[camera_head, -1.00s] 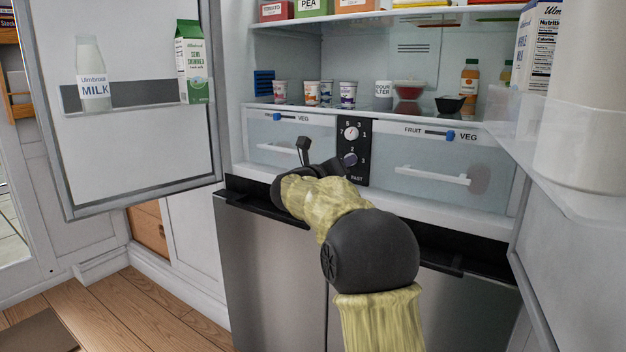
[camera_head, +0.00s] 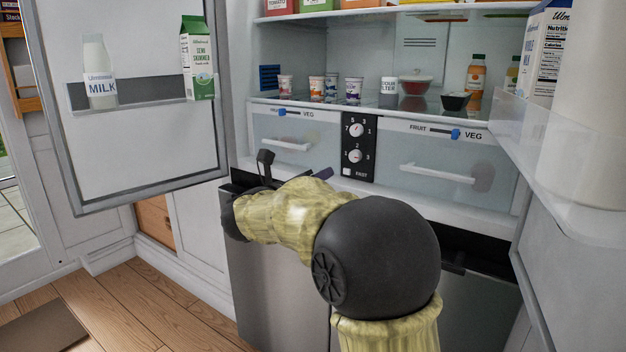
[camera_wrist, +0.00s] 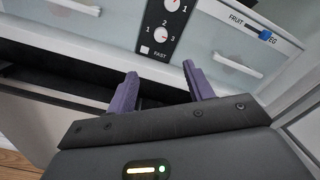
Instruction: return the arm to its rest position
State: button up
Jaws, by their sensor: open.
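My gripper (camera_wrist: 157,92) shows in the wrist view with its two purple fingers apart and nothing between them. It points toward the lower front of the open fridge, below the black control panel (camera_wrist: 160,28). In the head view my arm reaches forward and bends left, ending in front of the fridge's lower steel doors. There the gripper is mostly hidden behind my arm; only a bit of purple finger shows. The control panel (camera_head: 357,147) sits between two clear drawers, the left drawer (camera_head: 290,140) and the right drawer (camera_head: 440,165).
The fridge door (camera_head: 130,140) stands open at left with a milk bottle (camera_head: 99,75) and a green carton (camera_head: 197,60). The other open door (camera_head: 565,190) is close at right. Small pots and bottles stand on the shelf (camera_head: 400,103).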

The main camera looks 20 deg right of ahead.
jog(key=s+a+f+n+t+y+p, duration=0.15)
jog(key=a+f+n+y, duration=0.35)
jog(key=n, duration=0.7)
jog(key=s+a+f+n+t+y+p, duration=0.1)
jog(key=a+f+n+y+p, duration=0.3)
jog(key=n+y, duration=0.6)
jog(key=s+d+f+n+g+p, duration=0.1)
jog(key=s+f+n+g, duration=0.7)
jog(key=s, duration=0.5)
jog(key=s+d+f+n+g+p, duration=0.1)
jog(key=s+f+n+g+p, duration=0.15)
jog(key=s+f+n, duration=0.6)
jog(key=s+r+n+p, duration=0.1)
jog(key=s+r+p, duration=0.2)
jog(key=r+p, duration=3.3)
notch_tip(320, 180, up, 4)
jog(key=shift+h+p, duration=0.35)
jog(key=shift+h, duration=0.05)
